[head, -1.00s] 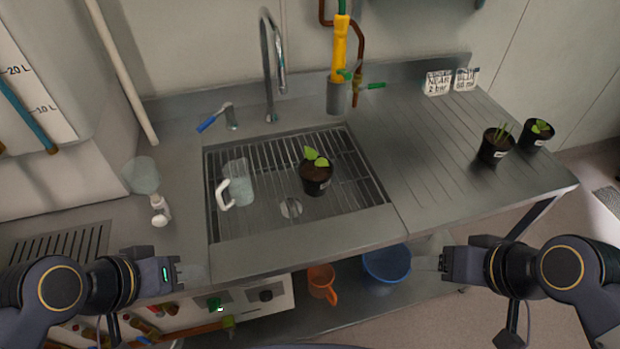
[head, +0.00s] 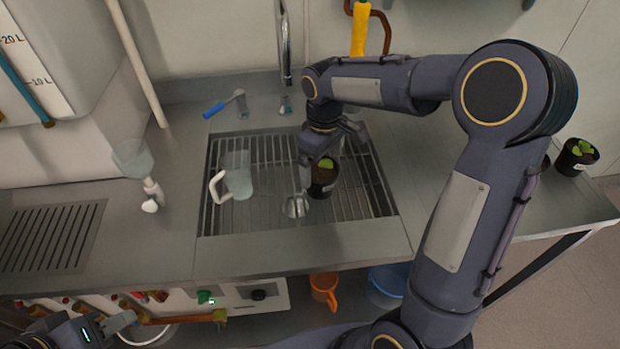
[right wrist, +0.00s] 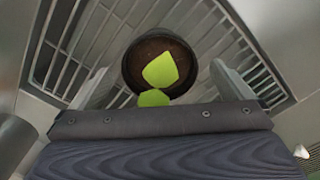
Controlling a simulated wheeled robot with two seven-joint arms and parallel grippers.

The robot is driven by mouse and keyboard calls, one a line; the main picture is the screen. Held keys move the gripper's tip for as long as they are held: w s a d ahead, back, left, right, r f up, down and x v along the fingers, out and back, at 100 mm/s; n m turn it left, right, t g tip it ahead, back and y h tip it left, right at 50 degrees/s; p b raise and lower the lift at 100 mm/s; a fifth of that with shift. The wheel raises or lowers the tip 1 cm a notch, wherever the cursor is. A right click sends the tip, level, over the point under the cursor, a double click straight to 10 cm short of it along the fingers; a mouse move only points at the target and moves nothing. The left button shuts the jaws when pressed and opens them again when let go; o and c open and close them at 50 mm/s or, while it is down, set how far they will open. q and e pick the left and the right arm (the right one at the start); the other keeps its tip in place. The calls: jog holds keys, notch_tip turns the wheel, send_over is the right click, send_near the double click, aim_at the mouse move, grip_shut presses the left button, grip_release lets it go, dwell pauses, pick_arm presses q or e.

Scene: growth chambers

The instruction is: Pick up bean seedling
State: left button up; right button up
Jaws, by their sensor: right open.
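A broad-leaved seedling in a black pot (head: 322,183) stands on the sink grate. From above in the right wrist view, its green leaves (right wrist: 160,70) and dark soil show between the fingers. My right gripper (head: 333,158) is open, pointing down over the pot, with a finger to either side; whether they touch it I cannot tell. It also shows in the right wrist view (right wrist: 163,82). My left gripper (head: 118,324) is low at the left edge, away from the sink; its jaw gap is unclear. Another broad-leaved seedling in a black pot (head: 577,158) stands on the right drainboard.
A clear jug with a white handle (head: 238,183) stands on the grate left of the seedling. The tap (head: 284,50) rises behind the sink. An orange jug (head: 324,288) and a blue bowl (head: 388,284) are below the counter. My right arm hides much of the drainboard.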

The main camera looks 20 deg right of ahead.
aim_at(320, 173)
jog(key=f, duration=0.6)
jog(key=shift+w+a+p, duration=0.1)
jog(key=shift+w+p, duration=0.2)
jog(key=shift+p, duration=0.05)
jog(key=c, duration=1.1)
jog(key=shift+c, duration=0.2)
jog(key=shift+r, duration=0.2)
